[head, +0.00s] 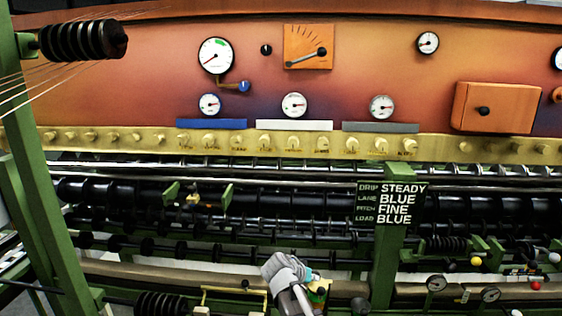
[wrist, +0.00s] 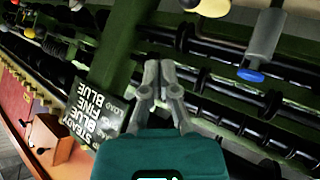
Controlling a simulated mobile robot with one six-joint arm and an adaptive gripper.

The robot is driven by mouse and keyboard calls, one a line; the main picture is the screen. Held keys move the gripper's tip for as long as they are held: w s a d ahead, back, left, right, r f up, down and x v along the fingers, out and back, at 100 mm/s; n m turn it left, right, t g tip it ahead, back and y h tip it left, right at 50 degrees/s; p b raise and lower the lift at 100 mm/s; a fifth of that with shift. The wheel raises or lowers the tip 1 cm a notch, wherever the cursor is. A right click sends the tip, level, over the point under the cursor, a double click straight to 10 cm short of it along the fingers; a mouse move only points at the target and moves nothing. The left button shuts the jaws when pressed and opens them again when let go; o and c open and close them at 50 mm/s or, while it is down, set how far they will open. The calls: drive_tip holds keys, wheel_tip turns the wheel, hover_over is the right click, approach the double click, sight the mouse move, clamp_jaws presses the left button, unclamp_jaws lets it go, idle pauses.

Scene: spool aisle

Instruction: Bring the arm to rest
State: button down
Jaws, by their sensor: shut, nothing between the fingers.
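My gripper (wrist: 160,85) shows in the wrist view with its two grey fingers together and nothing between them. It points toward the green post and the black rollers of the machine, touching nothing that I can make out. In the head view my arm (head: 290,278) shows at the bottom middle, in front of the beige rail. The fingertips are hard to make out in the head view.
A black sign (head: 391,204) reading STEADY, BLUE, FINE, BLUE hangs on a green post (head: 384,262) right of my arm. Black rollers (head: 290,200) span the machine. Gauges (head: 215,55) line the orange panel. A green upright (head: 45,190) stands at left.

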drive_tip(key=s+d+f+n+g+y+b, duration=0.1)
drive_tip(key=s+d+f+g+y, duration=0.2)
drive_tip(key=s, duration=0.5)
drive_tip(key=s+d+f+n+g+y, duration=0.2)
drive_tip(key=s+d+f+g+y, duration=0.1)
drive_tip(key=s, duration=0.6)
wheel_tip(320, 180, down, 2)
drive_tip(key=shift+s+d+f+n+y+b, duration=0.25)
drive_tip(key=shift+d+n+y+b, duration=0.1)
drive_tip(key=shift+d+y, duration=0.35)
